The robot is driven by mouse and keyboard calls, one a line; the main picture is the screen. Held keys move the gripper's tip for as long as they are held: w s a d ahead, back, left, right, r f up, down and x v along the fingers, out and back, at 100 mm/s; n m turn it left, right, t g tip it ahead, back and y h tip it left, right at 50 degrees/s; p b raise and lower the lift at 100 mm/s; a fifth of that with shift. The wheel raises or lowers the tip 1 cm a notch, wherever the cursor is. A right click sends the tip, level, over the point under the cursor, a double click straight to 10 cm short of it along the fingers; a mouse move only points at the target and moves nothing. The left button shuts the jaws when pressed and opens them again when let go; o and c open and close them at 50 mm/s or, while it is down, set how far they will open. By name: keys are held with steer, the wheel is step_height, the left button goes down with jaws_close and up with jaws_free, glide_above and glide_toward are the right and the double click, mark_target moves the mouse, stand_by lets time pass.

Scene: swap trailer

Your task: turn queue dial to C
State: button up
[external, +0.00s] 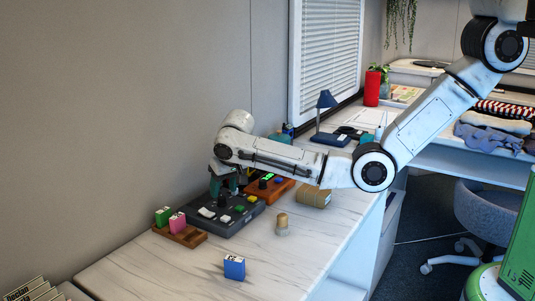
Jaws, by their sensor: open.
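My gripper (222,190) points down over the rear left part of a dark grey control panel (228,226). It is open, and its fingers are around or just above a spot at the panel's back edge. The panel carries pale switches and small green and yellow buttons. A brown-orange box (281,191) behind it has a black knob (263,184), a green light and a blue button. I cannot read any letters, so which knob is the queue dial, and where it points, cannot be told. A dial under my gripper would be hidden by the fingers.
A wooden holder (181,238) with green and pink blocks stands left of the panel. A blue block (234,267), a tan stamp-like object (282,224) and a cardboard box (313,197) stand on the white counter (180,275). A blue lamp (325,115) stands further back. The front counter is mostly clear.

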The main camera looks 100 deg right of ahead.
steer(key=v, duration=0.7)
stand_by(0.4)
